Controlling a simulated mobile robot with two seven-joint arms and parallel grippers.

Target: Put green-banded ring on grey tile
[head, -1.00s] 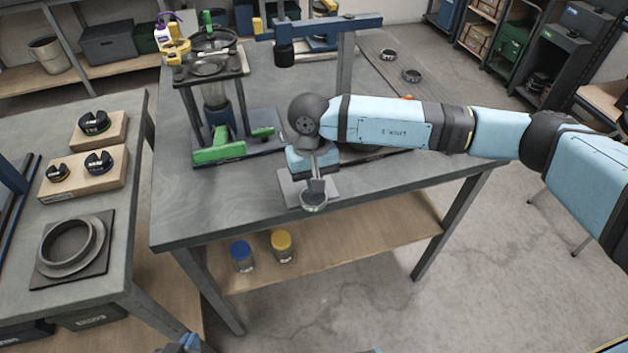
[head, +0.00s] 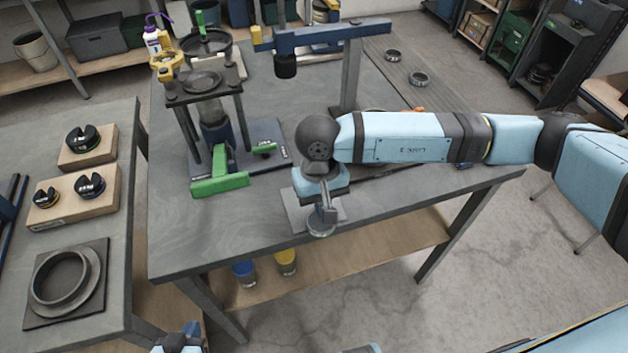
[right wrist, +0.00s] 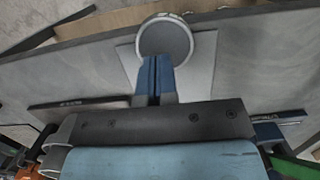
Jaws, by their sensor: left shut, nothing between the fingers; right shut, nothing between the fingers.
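A small round ring (head: 321,224) sits at the front edge of the square grey tile (head: 297,210), near the table's front edge, and seems to overhang the tile. In the right wrist view the ring (right wrist: 165,37) shows a grey face and pale rim; I cannot make out a green band. My right gripper (head: 327,212) points down at the ring from above. In the right wrist view its shut blue fingers (right wrist: 155,75) end close beside the ring, with nothing between them. My left gripper (head: 182,342) is shut and empty at the bottom edge, partly cut off.
A press-like stand with a green handle (head: 219,184) stands left of the tile. A blue-beamed post (head: 350,75) rises behind it. Two dark rings (head: 418,78) lie at the back right. The left table holds wooden blocks (head: 72,201) and a large ring on a plate (head: 62,280).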

